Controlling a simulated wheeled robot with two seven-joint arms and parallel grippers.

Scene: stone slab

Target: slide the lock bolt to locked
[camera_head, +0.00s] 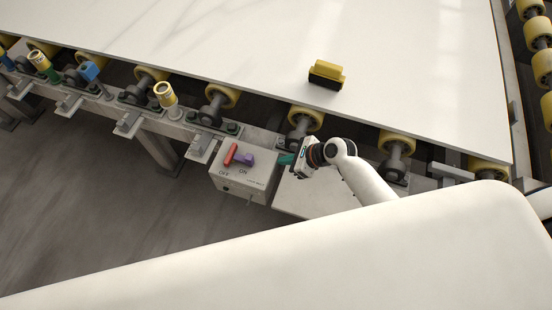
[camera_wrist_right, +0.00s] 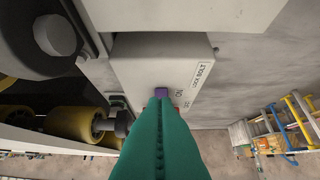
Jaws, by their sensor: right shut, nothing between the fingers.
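The lock bolt box (camera_head: 262,184) is a pale grey block with OFF and ON printed on its top. A red bar (camera_head: 231,153) stands on the OFF side, and a purple knob (camera_head: 245,160) sits beside it toward ON. My right gripper (camera_head: 286,159), with teal fingers, is just right of the box. In the right wrist view, the shut, empty fingers (camera_wrist_right: 160,97) point at the purple knob (camera_wrist_right: 161,91) and partly hide it and the red part. I cannot tell whether they touch. The LOCK BOLT label (camera_wrist_right: 202,76) shows there. My left gripper is not in view.
A large white slab (camera_head: 230,45) lies on yellow rollers (camera_head: 306,117) behind the box. A yellow and black block (camera_head: 326,76) sits on the slab. Yellow (camera_head: 165,94) and blue (camera_head: 89,70) fittings line the rail to the left. Open floor (camera_head: 90,190) lies in front.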

